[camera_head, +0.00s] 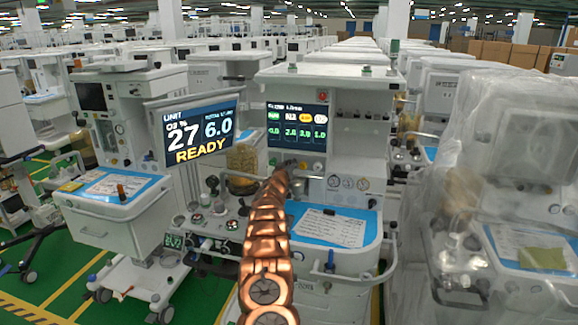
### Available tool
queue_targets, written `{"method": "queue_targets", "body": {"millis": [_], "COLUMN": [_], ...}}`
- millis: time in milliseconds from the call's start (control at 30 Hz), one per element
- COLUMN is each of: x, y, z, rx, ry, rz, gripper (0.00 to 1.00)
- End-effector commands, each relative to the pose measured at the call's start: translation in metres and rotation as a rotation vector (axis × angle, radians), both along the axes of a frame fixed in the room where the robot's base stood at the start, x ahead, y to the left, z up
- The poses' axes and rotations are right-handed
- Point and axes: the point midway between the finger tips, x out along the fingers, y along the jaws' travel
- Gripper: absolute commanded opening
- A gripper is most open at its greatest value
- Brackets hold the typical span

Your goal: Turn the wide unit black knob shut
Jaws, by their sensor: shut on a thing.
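The wide unit (330,84) is the white anaesthesia cart in the centre, with a lit screen of green and orange readings (297,124). My copper-coloured arm reaches up to the panel just below that screen. My gripper (287,164) is small and dark at the arm's tip, against the panel. It is shut on the black knob there. The knob is mostly hidden by the gripper, so its turn angle cannot be told.
A tilted monitor (201,132) reading 27, 6.0 and READY stands close left of my arm. A blue worktop with a paper sheet (328,227) lies below right. A plastic-wrapped cart (505,180) stands at the right, another white cart (112,190) at the left.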

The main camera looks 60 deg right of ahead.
Motion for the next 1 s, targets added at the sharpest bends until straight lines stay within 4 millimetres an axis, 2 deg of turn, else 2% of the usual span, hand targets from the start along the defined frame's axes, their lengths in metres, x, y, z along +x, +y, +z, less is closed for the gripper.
{"method": "queue_targets", "body": {"millis": [367, 1000], "x": [0.0, -0.0005], "y": [0.0, -0.0004], "z": [0.0, -0.0017], "rx": [0.022, 0.194], "ry": [-0.059, -0.517], "rz": [0.0, 0.0], "gripper": [0.0, 0.0]}}
